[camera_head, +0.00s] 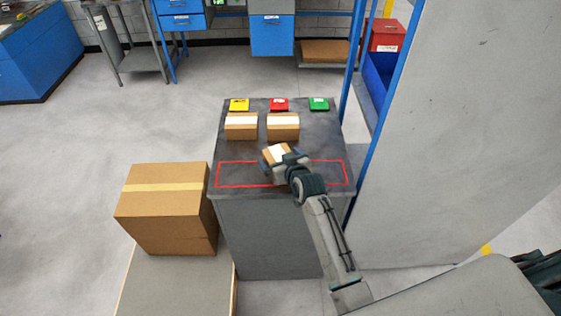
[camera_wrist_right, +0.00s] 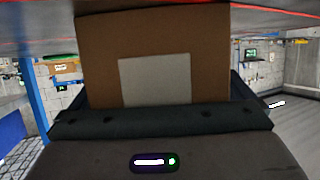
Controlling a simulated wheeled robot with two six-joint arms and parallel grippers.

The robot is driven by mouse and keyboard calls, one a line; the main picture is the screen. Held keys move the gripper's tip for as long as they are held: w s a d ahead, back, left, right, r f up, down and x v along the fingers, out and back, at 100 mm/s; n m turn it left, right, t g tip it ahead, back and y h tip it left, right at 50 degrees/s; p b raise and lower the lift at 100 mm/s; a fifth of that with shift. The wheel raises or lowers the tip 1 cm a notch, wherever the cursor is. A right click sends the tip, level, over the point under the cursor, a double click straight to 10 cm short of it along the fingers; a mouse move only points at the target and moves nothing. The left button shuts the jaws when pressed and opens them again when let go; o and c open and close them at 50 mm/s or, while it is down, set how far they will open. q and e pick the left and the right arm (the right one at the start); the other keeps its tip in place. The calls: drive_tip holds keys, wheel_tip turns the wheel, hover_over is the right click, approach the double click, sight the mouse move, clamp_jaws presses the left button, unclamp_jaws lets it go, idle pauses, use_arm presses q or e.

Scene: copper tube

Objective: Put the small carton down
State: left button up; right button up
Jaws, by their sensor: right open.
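The small carton (camera_head: 274,153), brown with a white label, is at the red outlined rectangle (camera_head: 217,175) on the dark grey cabinet top (camera_head: 225,150). My right gripper (camera_head: 283,159) is open, with its jaws on either side of the carton. In the right wrist view the carton (camera_wrist_right: 110,60) fills the space in front of the palm, its pale label facing the camera. The cabinet top shows along the upper edge there, right against the carton. The far parts of the fingers are hidden by the carton. My left gripper is out of view.
Two other small cartons (camera_head: 241,127) (camera_head: 283,127) stand behind, below yellow (camera_head: 239,104), red (camera_head: 279,104) and green (camera_head: 319,103) markers. A large cardboard box (camera_head: 165,205) stands left of the cabinet. A grey panel (camera_head: 460,130) rises close on the right.

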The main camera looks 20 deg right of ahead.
drive_tip(key=c, duration=1.2)
drive_tip(key=shift+r, duration=0.1)
drive_tip(key=shift+c, duration=0.2)
